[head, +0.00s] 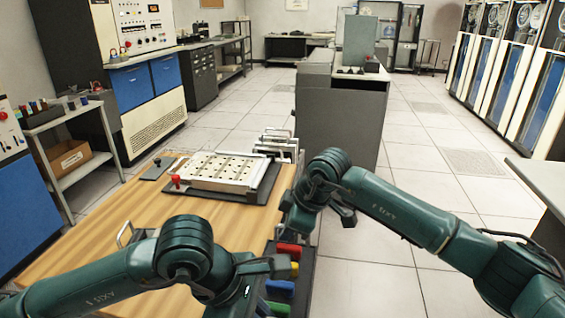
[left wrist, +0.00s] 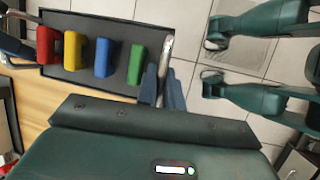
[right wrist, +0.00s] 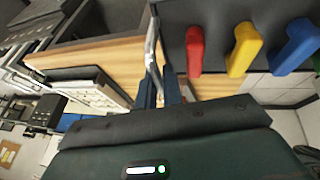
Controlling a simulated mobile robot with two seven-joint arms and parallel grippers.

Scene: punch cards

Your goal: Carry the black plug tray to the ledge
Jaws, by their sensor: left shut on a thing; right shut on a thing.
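The black plug tray (head: 305,292) shows at the right edge of the wooden table in the head view, partly hidden by my arms. It holds a red plug (head: 289,251), a yellow plug (head: 294,268), a blue plug (head: 280,289) and a green plug (head: 278,308) in a row. My left gripper (left wrist: 163,85) is shut on the metal handle (left wrist: 167,50) at the green plug's end. My right gripper (right wrist: 160,90) is shut on the handle (right wrist: 151,50) at the red plug's end. Whether the tray touches the table I cannot tell. Which surface is the ledge is unclear.
The wooden table (head: 110,225) carries a white punched panel on a dark base (head: 222,170). A dark grey cabinet (head: 335,130) stands beyond it. A grey-topped surface (head: 545,180) is at the right edge. Tiled floor (head: 420,150) is open between.

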